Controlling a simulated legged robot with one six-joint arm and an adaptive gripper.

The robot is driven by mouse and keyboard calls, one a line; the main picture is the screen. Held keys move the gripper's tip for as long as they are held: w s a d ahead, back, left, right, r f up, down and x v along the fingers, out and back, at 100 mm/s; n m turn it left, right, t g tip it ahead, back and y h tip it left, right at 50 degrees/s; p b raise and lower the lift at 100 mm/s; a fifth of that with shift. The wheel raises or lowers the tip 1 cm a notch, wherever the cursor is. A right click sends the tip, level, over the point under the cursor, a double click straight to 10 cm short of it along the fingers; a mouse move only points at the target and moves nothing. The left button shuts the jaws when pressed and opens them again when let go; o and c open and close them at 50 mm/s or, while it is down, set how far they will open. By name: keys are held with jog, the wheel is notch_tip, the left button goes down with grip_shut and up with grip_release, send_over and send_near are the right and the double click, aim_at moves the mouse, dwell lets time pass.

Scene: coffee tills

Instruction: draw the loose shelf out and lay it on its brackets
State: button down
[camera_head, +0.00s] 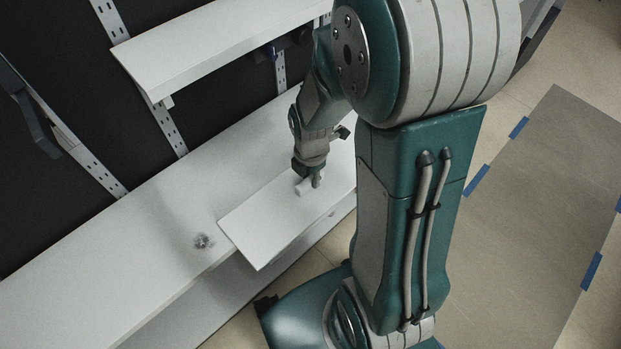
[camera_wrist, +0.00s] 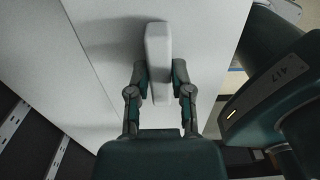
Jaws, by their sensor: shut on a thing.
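The loose shelf is a white board (camera_head: 260,225) lying on the wide lower ledge in the head view, its near corner jutting past the ledge's front edge. In the wrist view the board (camera_wrist: 212,35) fills the upper middle. A pale rounded handle (camera_wrist: 158,45) stands on its face. My gripper (camera_head: 309,182) is shut on this handle, with one finger on each side of it in the wrist view (camera_wrist: 160,80). My arm hides the board's right end in the head view. A dark arm, perhaps a bracket (camera_head: 35,125), juts from the wall at left; I cannot tell if it is one.
The wide white ledge (camera_head: 110,255) runs along the dark wall. A small crumpled clear or silvery thing (camera_head: 203,241) lies on it, just left of the board. A white upper shelf (camera_head: 205,45) and slotted uprights (camera_head: 95,170) are above. A grey floor mat (camera_head: 545,200) lies at right.

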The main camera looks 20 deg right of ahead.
notch_tip(320, 180, up, 34)
dwell(4.0)
jog(key=shift+f, duration=0.1)
